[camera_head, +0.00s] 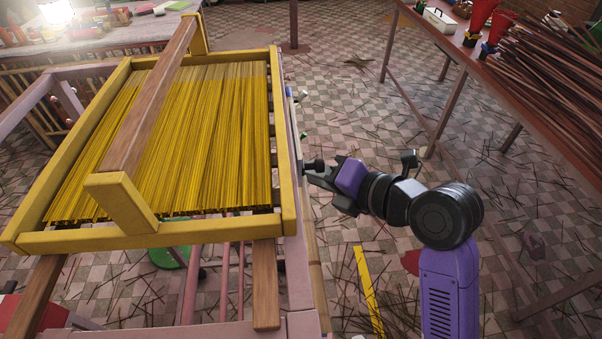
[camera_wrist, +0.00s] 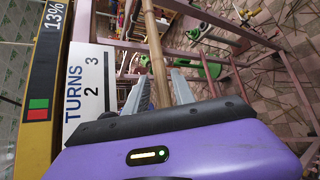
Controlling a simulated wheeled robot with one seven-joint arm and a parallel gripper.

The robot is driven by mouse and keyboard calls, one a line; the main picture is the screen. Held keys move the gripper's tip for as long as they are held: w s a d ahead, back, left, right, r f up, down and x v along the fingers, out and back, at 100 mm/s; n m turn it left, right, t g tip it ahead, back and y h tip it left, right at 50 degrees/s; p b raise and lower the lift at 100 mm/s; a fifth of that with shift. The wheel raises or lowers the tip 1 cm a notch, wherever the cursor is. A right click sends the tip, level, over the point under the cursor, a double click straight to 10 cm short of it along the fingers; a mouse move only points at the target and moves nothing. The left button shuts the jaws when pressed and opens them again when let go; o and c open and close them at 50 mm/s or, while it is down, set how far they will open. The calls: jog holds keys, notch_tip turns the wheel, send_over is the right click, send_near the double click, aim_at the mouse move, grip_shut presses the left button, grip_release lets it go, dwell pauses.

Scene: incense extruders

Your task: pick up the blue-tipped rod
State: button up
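A tan bamboo-like rod (camera_wrist: 154,45) runs lengthwise through the wrist view, between the two grey fingers of my gripper (camera_wrist: 161,82). The fingers stand apart, one on each side of it; I cannot tell whether they touch it. No blue tip shows on this part. In the head view my gripper (camera_head: 325,172) is at the right side of the yellow-framed table, partly hidden by my wrist. A tan rod (camera_head: 314,262) shows along that side below it. A small pale-blue piece (camera_head: 289,92) shows farther up that side; I cannot tell whether it is the rod's tip.
A yellow frame (camera_head: 284,150) holds many yellow sticks under a wooden beam (camera_head: 150,100). A white panel reading "TURNS 2 3" (camera_wrist: 90,88) stands left of the fingers. A table (camera_head: 460,55) with dark sticks is at right. The tiled floor between is strewn with thin sticks.

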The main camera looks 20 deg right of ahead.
jog(key=shift+w+a+f, duration=0.2)
jog(key=shift+w, duration=0.2)
grip_shut()
dwell(1.2)
